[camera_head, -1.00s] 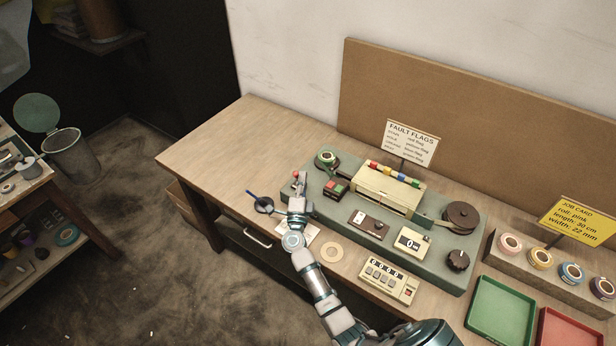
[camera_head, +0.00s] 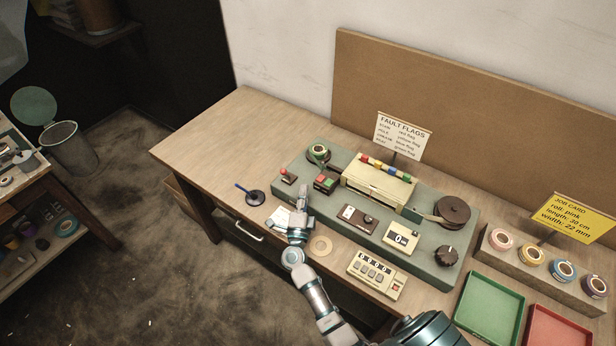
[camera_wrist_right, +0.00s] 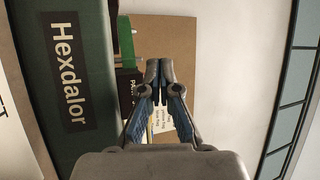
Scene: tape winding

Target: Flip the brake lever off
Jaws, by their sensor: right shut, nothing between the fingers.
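The brake lever (camera_head: 287,176), a small lever with a red knob, sits at the left end of the green winding machine (camera_head: 290,195). Its exact tilt is too small to tell. My right gripper (camera_head: 303,189) is shut and empty at the machine's front edge, to the right of the lever and apart from it. In the right wrist view the closed fingertips (camera_wrist_right: 158,68) hold nothing, with the machine's green side and its "Hexdalor" label (camera_wrist_right: 75,62) on the left. The lever cannot be made out there. My left gripper is not in view.
A red and green button box (camera_head: 325,182) and a green tape roll (camera_head: 318,153) are near the lever. A dark round stand with a blue pen (camera_head: 255,197) lies left of the machine. A counter (camera_head: 375,275) stands in front.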

